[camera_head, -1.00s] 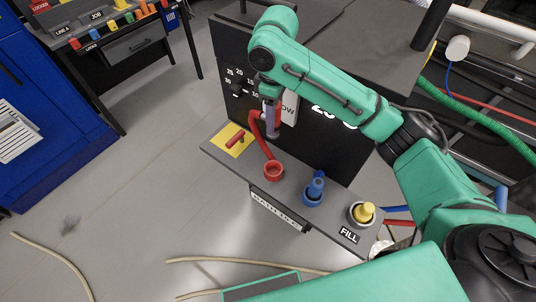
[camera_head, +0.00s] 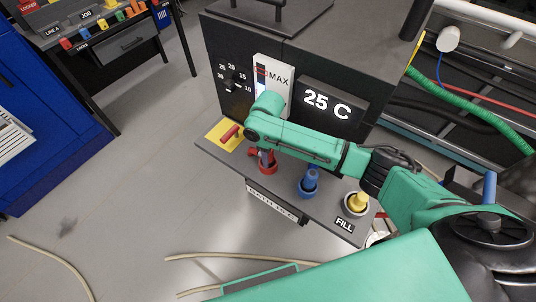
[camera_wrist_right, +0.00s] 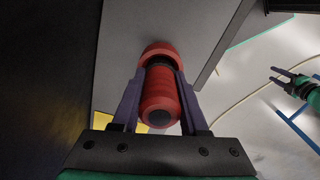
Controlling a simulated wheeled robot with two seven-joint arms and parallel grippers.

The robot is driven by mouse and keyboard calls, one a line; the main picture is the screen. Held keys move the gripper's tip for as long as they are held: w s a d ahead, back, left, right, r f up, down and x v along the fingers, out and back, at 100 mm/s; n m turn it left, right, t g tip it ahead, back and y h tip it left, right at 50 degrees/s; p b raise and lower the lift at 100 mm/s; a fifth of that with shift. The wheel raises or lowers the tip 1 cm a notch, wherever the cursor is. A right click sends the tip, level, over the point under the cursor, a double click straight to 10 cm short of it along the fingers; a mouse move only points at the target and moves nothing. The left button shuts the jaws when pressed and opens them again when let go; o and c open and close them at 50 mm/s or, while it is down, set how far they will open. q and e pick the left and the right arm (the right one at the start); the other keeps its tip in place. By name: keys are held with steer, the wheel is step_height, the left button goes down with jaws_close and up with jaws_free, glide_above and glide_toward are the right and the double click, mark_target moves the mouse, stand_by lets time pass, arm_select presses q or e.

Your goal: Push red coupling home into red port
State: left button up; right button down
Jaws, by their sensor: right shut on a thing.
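The red coupling (camera_wrist_right: 160,98) is between the two purple fingers of my right gripper (camera_wrist_right: 161,76), which is shut on it. Its far end meets the red port (camera_wrist_right: 160,49), lined up with the ring; a dark band shows between them. I cannot tell how deep it sits. In the head view the red port (camera_head: 268,169) is at the left of the grey shelf's row, and my right gripper (camera_head: 262,152) is above it, mostly hidden by my green arm. My left gripper (camera_wrist_right: 281,78) shows at the right of the right wrist view, fingers apart and empty.
A blue coupling (camera_head: 309,180) and a yellow one (camera_head: 356,202) stand in ports to the right. A red handle (camera_head: 231,132) on a yellow plate (camera_head: 222,138) is to the left. The dark machine (camera_head: 330,60) rises behind the shelf. Hoses lie on the floor.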

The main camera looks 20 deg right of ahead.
steer(key=shift+f, duration=0.25)
steer(key=shift+s+f, duration=0.3)
steer(key=shift+s, duration=0.05)
steer(key=c, duration=0.8)
jaws_free()
arm_select(q)
steer(key=shift+s+f, duration=0.15)
steer(key=shift+s, duration=0.2)
arm_select(e)
steer(key=o, duration=0.4)
steer(key=shift+f, duration=0.2)
steer(key=shift+c, duration=0.2)
steer(key=shift+s, duration=0.1)
steer(key=shift+r, duration=0.1)
arm_select(q)
steer(key=shift+w+f+b, duration=0.2)
steer(key=shift+f+b, duration=0.2)
steer(key=shift+b, duration=0.1)
arm_select(e)
steer(key=r, duration=0.9)
steer(key=w+r, duration=0.1)
steer(key=r, duration=0.3)
steer(key=shift+r, duration=0.2)
steer(key=shift+s, duration=0.1)
